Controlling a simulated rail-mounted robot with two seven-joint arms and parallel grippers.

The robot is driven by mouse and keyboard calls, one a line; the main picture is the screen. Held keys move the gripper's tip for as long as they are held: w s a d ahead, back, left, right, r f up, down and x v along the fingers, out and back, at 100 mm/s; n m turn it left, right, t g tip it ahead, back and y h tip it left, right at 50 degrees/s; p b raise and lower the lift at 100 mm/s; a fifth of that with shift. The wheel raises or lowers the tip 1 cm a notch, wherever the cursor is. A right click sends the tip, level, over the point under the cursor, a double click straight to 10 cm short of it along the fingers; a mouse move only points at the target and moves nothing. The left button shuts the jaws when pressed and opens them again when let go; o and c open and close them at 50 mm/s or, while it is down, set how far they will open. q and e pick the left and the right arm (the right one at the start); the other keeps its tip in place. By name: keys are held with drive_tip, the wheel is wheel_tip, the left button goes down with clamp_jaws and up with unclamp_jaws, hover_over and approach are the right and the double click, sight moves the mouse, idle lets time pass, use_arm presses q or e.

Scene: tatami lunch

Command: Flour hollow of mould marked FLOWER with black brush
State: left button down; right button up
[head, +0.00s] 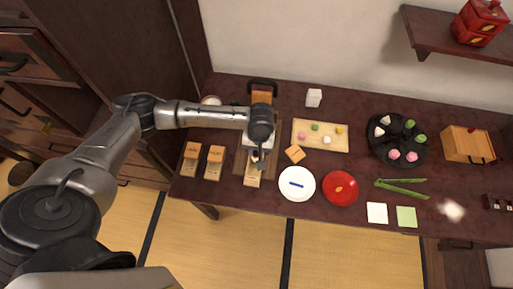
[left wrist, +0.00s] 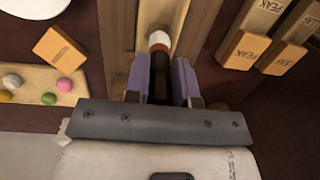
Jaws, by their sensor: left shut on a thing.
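My left gripper (head: 259,158) reaches down over the wooden mould (head: 252,182) at the left part of the table. In the left wrist view its two fingers (left wrist: 160,82) are shut on the dark handle of the black brush (left wrist: 159,68). The brush's pale tip, below an orange-brown band, points at the mould's recessed wood (left wrist: 150,12). I cannot tell whether the tip touches the hollow. No FLOWER mark is readable on this mould; the arm and brush hide part of it. My right gripper is in neither view.
Two moulds, marked PEAK (left wrist: 247,45) and LEAF (left wrist: 290,55), lie beside it. A small wooden block (head: 295,153), a sweets board (head: 338,147), a white plate (head: 297,195) and a red plate (head: 340,200) are to the right in the head view.

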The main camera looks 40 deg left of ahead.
use_arm(q)
drive_tip(key=shift+f+p, duration=0.3)
drive_tip(key=shift+f, duration=0.6)
idle(0.4)
drive_tip(key=shift+r+p, duration=0.1)
drive_tip(key=shift+p, duration=0.25)
drive_tip(key=shift+w+d+p, duration=0.1)
drive_tip(key=shift+d+p, duration=0.05)
drive_tip(key=shift+p, duration=0.2)
drive_tip(key=shift+p, duration=0.4)
drive_tip(key=shift+s+a+p, duration=0.2)
drive_tip(key=shift+a+p, duration=0.1)
drive_tip(key=shift+p, duration=0.25)
drive_tip(key=shift+w+p, duration=0.2)
drive_tip(key=shift+p, duration=0.3)
